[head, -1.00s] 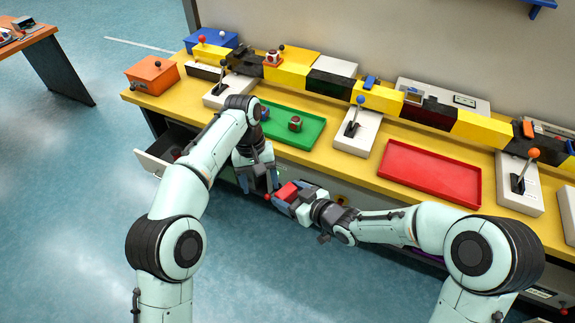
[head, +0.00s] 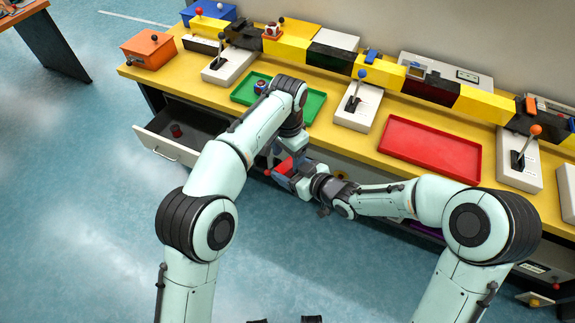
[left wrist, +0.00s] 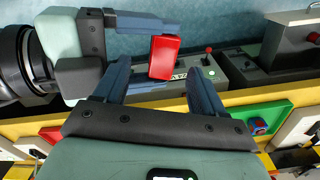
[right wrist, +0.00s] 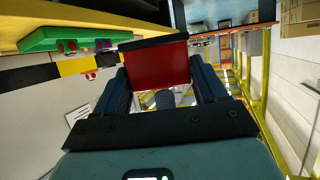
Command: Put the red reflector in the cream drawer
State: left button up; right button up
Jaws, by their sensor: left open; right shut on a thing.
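The red reflector (head: 284,167) is held between the fingers of my right gripper (head: 287,178), in front of the bench. It is a red block in the left wrist view (left wrist: 164,57) and the right wrist view (right wrist: 158,68). My left gripper (left wrist: 160,75) is open. Its fingertips are on either side of the reflector in the left wrist view; contact cannot be told. In the head view my left forearm partly hides that gripper. The drawer (head: 168,149) with a cream front stands open at the left under the bench, with a small dark reddish thing (head: 176,131) inside.
A green tray (head: 314,106) with a small block (head: 260,87) and a red tray (head: 430,146) lie on the yellow bench. A red-knobbed lever (left wrist: 208,52) is near the grippers. The floor in front is clear.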

aim_at(288, 166)
pick_arm(q)
notch_tip(288, 166, down, 6)
jog(key=shift+f, duration=0.1)
dwell(0.4)
jog(key=c, duration=1.1)
pick_arm(e)
jog(key=o, duration=1.1)
